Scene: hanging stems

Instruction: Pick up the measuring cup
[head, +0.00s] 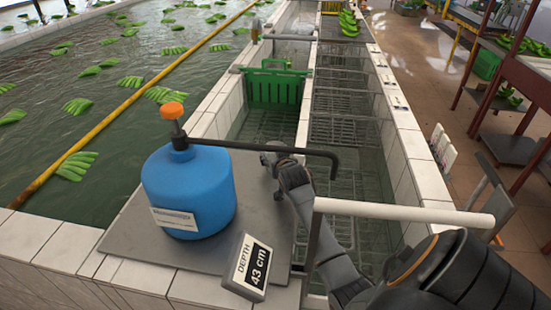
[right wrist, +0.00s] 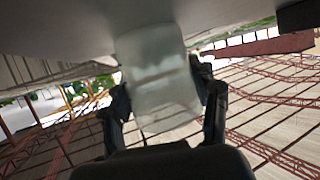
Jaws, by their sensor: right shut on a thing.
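The measuring cup (right wrist: 158,85) is a translucent, whitish vessel in the right wrist view, up against a grey surface at the top of the picture. My right gripper (right wrist: 165,105) has one finger on each side of it and is shut on it. In the head view my right gripper (head: 277,168) is at the right edge of the grey plate, just right of the blue canister and below the dark bent pipe. The cup is hard to make out there. My left gripper is not in view.
The blue canister (head: 188,190) with an orange knob stands on the grey plate (head: 135,235). A depth sign (head: 248,268) leans at its front. A white rail (head: 400,211) crosses near my right arm. Bananas float in the left pool.

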